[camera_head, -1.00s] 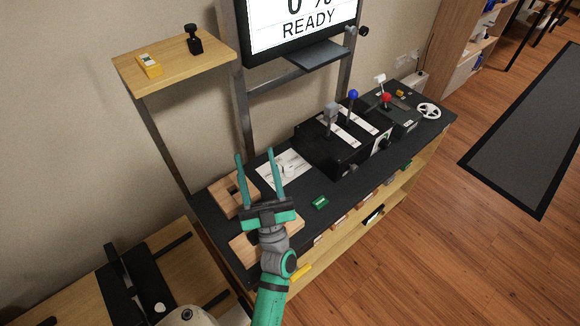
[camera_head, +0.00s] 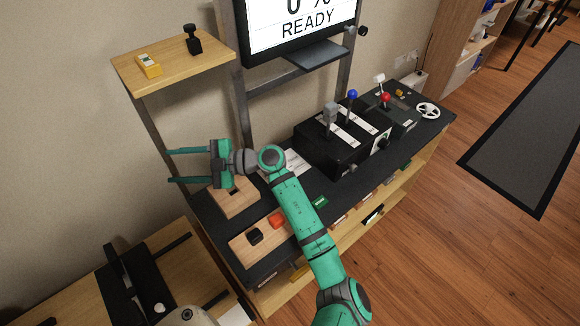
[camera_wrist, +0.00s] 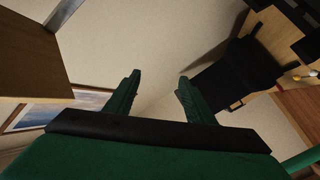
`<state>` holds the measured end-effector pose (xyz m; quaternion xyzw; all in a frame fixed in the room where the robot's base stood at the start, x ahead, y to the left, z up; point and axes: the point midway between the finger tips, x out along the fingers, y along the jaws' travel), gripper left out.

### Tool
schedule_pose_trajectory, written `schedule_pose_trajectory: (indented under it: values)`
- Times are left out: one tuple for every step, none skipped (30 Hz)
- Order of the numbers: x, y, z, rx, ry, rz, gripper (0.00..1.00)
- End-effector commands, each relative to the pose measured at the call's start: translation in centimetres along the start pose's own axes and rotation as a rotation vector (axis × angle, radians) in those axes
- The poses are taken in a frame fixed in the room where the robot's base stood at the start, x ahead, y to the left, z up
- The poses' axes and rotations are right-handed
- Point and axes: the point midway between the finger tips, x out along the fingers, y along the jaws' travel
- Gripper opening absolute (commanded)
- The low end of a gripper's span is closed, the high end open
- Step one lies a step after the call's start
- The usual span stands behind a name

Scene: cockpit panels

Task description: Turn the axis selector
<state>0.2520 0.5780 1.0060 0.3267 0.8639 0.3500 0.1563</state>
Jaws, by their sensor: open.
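No control is legibly marked as the axis selector. A black box with levers (camera_head: 318,147) stands on the dark console top, with a small dark knob (camera_head: 386,143) by a white and green label at its right end. A white plate (camera_head: 298,161) lies left of the box and is mostly hidden behind my arm. My gripper (camera_head: 172,166) is open and empty, held above the console's left end with its fingers pointing left, away from the levers. In the wrist view, my gripper (camera_wrist: 158,80) has its fingers apart with only wall between them.
A wooden block with a slot (camera_head: 235,200) and a wooden board with black and red buttons (camera_head: 245,247) lie below my gripper. A wooden shelf (camera_head: 190,62) stands behind it. A READY screen (camera_head: 300,25) rises behind the console. A white handwheel (camera_head: 428,111) is far right.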

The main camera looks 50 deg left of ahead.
Motion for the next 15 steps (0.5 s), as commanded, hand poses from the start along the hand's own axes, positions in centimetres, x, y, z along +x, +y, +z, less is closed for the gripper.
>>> schedule_pose_trajectory:
  values:
    - [-0.2,-0.4,1.1,0.003,-0.044,-0.069,0.49]
    - [-0.4,-0.8,1.8,0.009,-0.070,-0.108,0.49]
    - [-0.7,-1.2,2.8,0.017,-0.106,-0.160,0.49]
    - [-1.1,-1.6,3.5,0.023,-0.136,-0.198,0.49]
    - [-1.4,-1.9,4.2,0.030,-0.165,-0.235,0.49]
    - [-2.1,-2.3,5.2,0.039,-0.208,-0.284,0.49]
    - [-2.6,-2.5,6.0,0.046,-0.240,-0.320,0.49]
    - [-3.3,-2.8,6.7,0.053,-0.275,-0.356,0.49]
    - [-4.2,-3.0,7.7,0.063,-0.322,-0.400,0.49]
    - [-5.0,-3.1,8.4,0.070,-0.358,-0.434,0.49]
    - [-5.9,-3.2,9.1,0.077,-0.396,-0.466,0.49]
    - [-7.1,-3.3,10.0,0.088,-0.447,-0.508,0.49]
    - [-8.1,-3.3,10.7,0.096,-0.488,-0.538,0.49]
    - [-9.1,-3.3,11.3,0.104,-0.529,-0.568,0.49]
    - [-10.6,-3.1,12.2,0.115,-0.586,-0.605,0.49]
